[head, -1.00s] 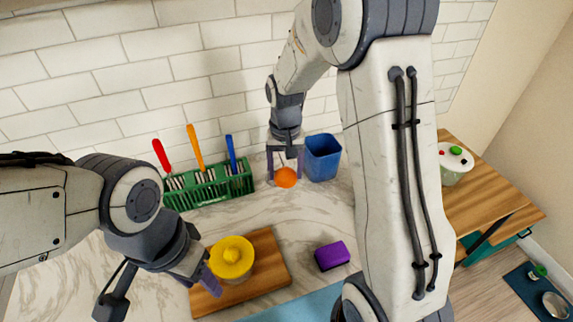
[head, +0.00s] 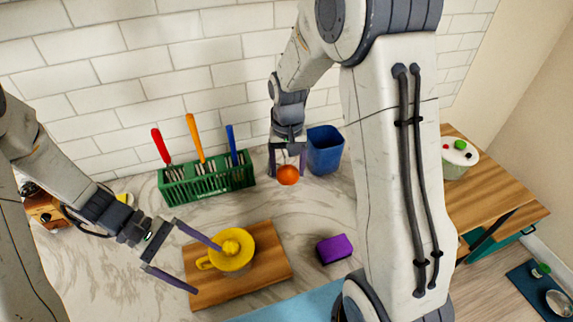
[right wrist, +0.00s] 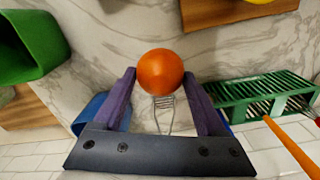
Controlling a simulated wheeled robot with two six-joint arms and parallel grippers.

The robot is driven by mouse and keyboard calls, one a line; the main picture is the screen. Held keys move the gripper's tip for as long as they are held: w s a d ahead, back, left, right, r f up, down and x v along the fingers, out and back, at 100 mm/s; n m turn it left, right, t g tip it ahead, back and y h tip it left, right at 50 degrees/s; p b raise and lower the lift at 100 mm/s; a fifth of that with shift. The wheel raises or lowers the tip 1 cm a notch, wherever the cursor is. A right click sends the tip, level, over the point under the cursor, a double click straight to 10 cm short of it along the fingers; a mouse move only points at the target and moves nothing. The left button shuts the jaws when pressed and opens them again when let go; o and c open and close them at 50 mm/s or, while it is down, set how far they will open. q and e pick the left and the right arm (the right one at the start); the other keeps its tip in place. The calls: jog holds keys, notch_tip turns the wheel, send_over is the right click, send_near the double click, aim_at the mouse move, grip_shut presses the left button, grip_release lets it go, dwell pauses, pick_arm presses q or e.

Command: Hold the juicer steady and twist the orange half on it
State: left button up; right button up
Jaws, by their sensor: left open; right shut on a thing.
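The yellow juicer (head: 243,262) stands on a wooden board (head: 264,283), its cone up and its handle toward the left. My left gripper (head: 208,270) is open at the juicer's left, its fingers spread to either side of the handle. The upper finger overlaps the juicer's rim in the picture; I cannot tell if it touches. My right gripper (head: 287,170) is shut on the orange half (head: 288,175), held behind and right of the juicer. In the right wrist view the orange half (right wrist: 160,72) sits between the fingertips, round side showing; its cut face is hidden.
A green rack (head: 208,188) with red, orange and blue handled utensils stands by the tiled wall. A blue bin (head: 324,150) is just right of my right gripper. A purple block (head: 334,248) lies right of the board. Counter between rack and board is clear.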

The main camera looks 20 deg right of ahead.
aim_at(222, 258)
pick_arm(q)
jog(key=w+a+f+n+t+h, duration=0.1)
jog(key=w+f+n+t+h, duration=0.1)
jog(key=f+n, duration=0.1)
jog(key=w+a+f+n+t+h, duration=0.2)
jog(key=f+n, duration=0.1)
jog(key=w+a+f+n+t+h+b, duration=0.1)
jog(key=w+a+f+n+t+h, duration=0.1)
jog(key=f+n, duration=0.1)
jog(key=shift+a+n, duration=0.15)
jog(key=shift+n, duration=0.35)
pick_arm(e)
jog(key=shift+f, duration=0.6)
pick_arm(q)
jog(key=b+x, duration=0.2)
jog(key=x, duration=0.6)
jog(key=shift+s+f, duration=0.1)
jog(key=shift+f, duration=0.1)
jog(key=shift+b+x, duration=0.5)
jog(key=shift+x, duration=0.35)
pick_arm(e)
jog(key=shift+f, duration=1.45)
pick_arm(q)
jog(key=shift+r, duration=0.1)
grip_shut()
